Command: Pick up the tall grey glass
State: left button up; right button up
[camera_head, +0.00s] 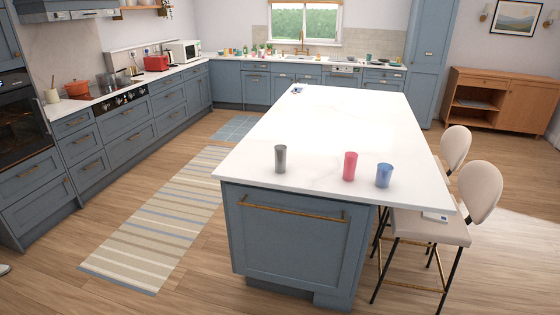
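A grey glass (280,159) stands upright on the white top of the kitchen island (330,120), near its front edge and left of two other glasses. A red glass (350,166) stands to its right, and a shorter blue glass (384,175) stands beside the red one. The grey glass is apart from both. Neither of my grippers shows in the head view, and nothing touches the grey glass.
Two beige chairs (480,190) stand along the island's right side. Blue counters (130,132) line the left and back walls. Most of the island top is bare.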

aim_at(281, 159)
jog(key=i+j+u, duration=0.15)
jog(key=i, duration=0.45)
jog(key=i+j+u, duration=0.15)
jog(key=i, duration=0.4)
